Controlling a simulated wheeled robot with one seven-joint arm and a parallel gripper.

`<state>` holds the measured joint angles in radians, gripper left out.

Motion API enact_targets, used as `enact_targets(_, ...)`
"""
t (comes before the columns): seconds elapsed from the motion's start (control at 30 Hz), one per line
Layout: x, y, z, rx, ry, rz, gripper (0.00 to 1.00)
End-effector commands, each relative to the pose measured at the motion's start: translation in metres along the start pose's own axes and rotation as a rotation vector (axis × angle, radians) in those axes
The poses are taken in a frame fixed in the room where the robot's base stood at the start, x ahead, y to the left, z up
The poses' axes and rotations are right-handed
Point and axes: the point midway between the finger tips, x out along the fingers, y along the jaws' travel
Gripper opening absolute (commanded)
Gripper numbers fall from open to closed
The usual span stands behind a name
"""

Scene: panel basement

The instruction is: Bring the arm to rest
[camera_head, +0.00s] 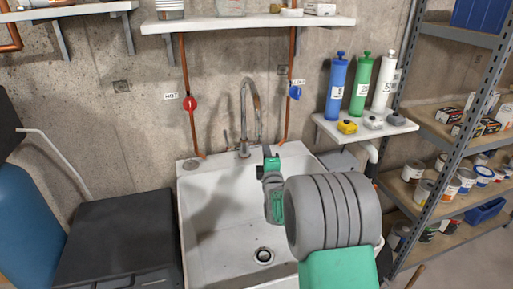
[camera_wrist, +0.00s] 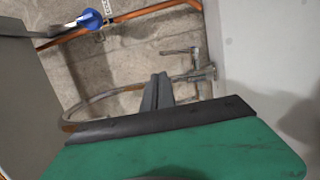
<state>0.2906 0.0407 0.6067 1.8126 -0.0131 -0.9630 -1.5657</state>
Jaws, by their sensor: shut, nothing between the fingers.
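My gripper (camera_wrist: 158,88) shows in the wrist view as two dark fingers pressed together beyond a black bar and green housing, with nothing between them. In the head view my gripper (camera_head: 269,160) is at the end of my grey and green arm, which reaches over the right part of the white sink (camera_head: 215,225). It is in front of the metal faucet (camera_head: 243,125), near the sink's back. My own arm hides part of the sink's right side. In the wrist view the faucet (camera_wrist: 202,72) lies beyond the fingers.
A red valve (camera_head: 190,103) and a blue valve (camera_head: 295,92) sit on copper pipes behind the sink. A small shelf (camera_head: 335,131) holds bottles at right. A metal rack (camera_head: 455,135) stands farther right. A black box (camera_head: 125,225) is left of the sink.

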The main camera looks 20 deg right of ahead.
Motion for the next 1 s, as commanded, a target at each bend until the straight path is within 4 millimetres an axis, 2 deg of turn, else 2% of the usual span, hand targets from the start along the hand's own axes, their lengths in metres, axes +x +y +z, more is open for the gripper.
enact_targets(0.13, -0.003, 0.004, -0.005, 0.041, 0.007, -0.034, 0.0)
enact_targets(0.27, -0.022, 0.011, -0.032, 0.251, 0.021, -0.222, 0.0)
enact_targets(0.37, -0.064, 0.011, -0.06, 0.493, -0.02, -0.462, 0.0)
enact_targets(0.47, -0.128, 0.009, -0.081, 0.719, -0.137, -0.708, 0.0)
enact_targets(0.57, -0.205, 0.008, -0.091, 0.905, -0.325, -0.928, 0.0)
enact_targets(0.6, -0.237, 0.007, -0.093, 0.962, -0.414, -1.002, 0.0)
enact_targets(0.7, -0.305, 0.008, -0.09, 1.057, -0.627, -1.131, 0.0)
enact_targets(0.8, -0.346, 0.009, -0.086, 1.097, -0.771, -1.19, 0.0)
enact_targets(0.83, -0.353, 0.009, -0.085, 1.102, -0.796, -1.199, 0.0)
enact_targets(0.9, -0.361, 0.008, -0.085, 1.109, -0.828, -1.209, 0.0)
enact_targets(1.0, -0.361, 0.008, -0.085, 1.109, -0.828, -1.209, 0.0)
